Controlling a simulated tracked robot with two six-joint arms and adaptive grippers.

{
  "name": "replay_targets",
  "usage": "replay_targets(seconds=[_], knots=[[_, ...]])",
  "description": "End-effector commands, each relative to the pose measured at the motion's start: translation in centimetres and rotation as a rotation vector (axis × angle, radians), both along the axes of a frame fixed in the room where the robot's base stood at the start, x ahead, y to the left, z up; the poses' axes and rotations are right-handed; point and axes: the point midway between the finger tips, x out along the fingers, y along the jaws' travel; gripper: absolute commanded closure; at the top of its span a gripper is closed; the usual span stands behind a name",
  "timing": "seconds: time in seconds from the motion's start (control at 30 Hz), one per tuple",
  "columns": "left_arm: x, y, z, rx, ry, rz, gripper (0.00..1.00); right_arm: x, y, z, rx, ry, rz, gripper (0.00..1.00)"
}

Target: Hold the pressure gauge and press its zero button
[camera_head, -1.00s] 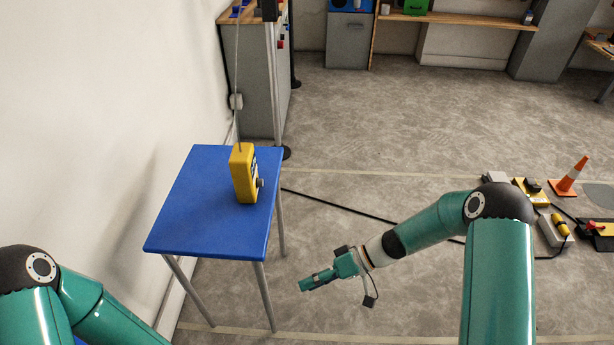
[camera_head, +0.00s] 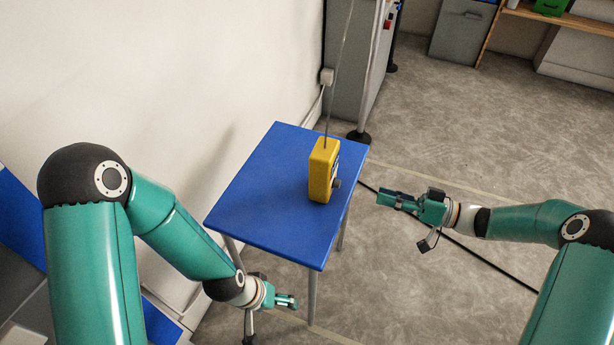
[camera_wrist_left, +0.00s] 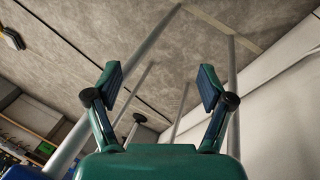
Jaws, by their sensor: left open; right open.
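The pressure gauge is a yellow box (camera_head: 323,172) standing upright on the blue table (camera_head: 262,205), near its right edge. A grey knob or fitting sticks out of its right side, and a thin rod or cable rises from its top. Its zero button cannot be made out. My left gripper (camera_head: 287,301) is low, in front of the table's near edge, apart from the gauge. In the left wrist view its fingers (camera_wrist_left: 159,85) are spread and empty, with table legs beyond. My right gripper (camera_head: 388,199) is right of the table, open and empty, pointing left towards the gauge.
A white wall (camera_head: 150,70) runs close along the table's left side. A grey cabinet (camera_head: 353,70) stands behind the table. A black cable (camera_head: 480,257) lies on the floor to the right. The floor right of the table is otherwise mostly clear.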

Motion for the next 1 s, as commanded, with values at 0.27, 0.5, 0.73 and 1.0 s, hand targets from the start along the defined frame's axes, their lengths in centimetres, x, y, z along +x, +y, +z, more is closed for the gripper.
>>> replay_targets(seconds=[0.27, 0.5, 0.73, 1.0], knots=[[2.3, -7.1, 10.9, -0.051, -0.172, -0.186, 0.19, -0.1, -0.1, 0.0, -0.001, 0.001, -0.002, 0.58], [2.8, -10.8, 17.3, -0.102, -0.335, -0.267, 0.19, -0.1, -0.1, -0.1, -0.001, 0.001, -0.002, 0.58], [8.3, -9.8, 23.5, -0.022, -0.703, -0.210, 0.19, -0.1, -0.1, 0.0, -0.001, 0.001, -0.002, 0.58], [11.7, -7.0, 30.6, 0.118, -1.020, -0.121, 0.19, -0.1, -0.1, 0.0, -0.001, 0.001, -0.002, 0.58]])
